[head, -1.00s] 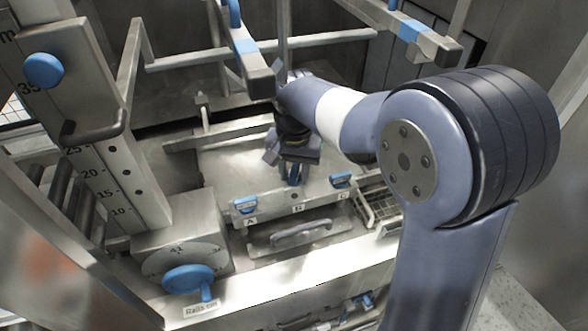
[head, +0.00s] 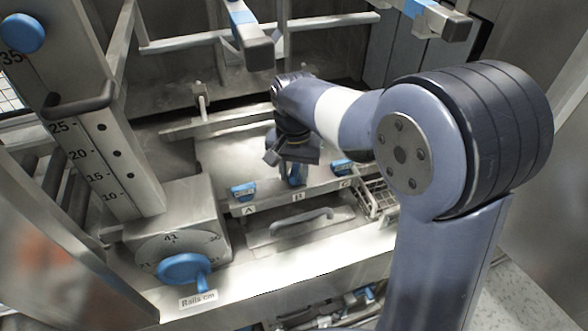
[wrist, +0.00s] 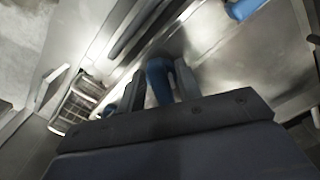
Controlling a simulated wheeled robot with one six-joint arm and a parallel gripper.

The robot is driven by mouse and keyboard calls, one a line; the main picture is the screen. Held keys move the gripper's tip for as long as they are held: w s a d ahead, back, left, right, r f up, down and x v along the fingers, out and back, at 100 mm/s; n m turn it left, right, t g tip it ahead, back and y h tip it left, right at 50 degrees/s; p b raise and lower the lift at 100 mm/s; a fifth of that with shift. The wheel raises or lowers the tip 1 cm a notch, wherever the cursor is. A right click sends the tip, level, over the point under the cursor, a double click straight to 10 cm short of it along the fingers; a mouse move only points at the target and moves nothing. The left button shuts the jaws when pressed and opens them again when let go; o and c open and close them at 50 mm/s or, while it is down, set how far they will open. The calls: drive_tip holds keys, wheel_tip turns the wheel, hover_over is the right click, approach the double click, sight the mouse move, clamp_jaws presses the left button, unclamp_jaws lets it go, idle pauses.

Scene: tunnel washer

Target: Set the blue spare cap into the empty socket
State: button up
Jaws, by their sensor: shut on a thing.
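The blue spare cap (head: 297,179) is held in my gripper (head: 294,166) above the label B, in line with the row on the metal ledge. In the wrist view, a blue piece (wrist: 160,82) sits between the two dark fingers of my gripper (wrist: 162,88). The empty socket at B is hidden behind the cap; I cannot tell whether the cap touches it or is seated. Blue caps stand at A (head: 243,191) and C (head: 343,167), on either side.
A grey bar handle (head: 302,219) lies in front of the ledge. A wire basket (head: 376,197) stands right of C. A blue knob (head: 183,268) on a dial is at lower left. A blue-banded rail end (head: 252,40) hangs above.

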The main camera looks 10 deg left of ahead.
drive_tip(key=shift+f+b, duration=0.45)
drive_tip(key=shift+f, duration=0.2)
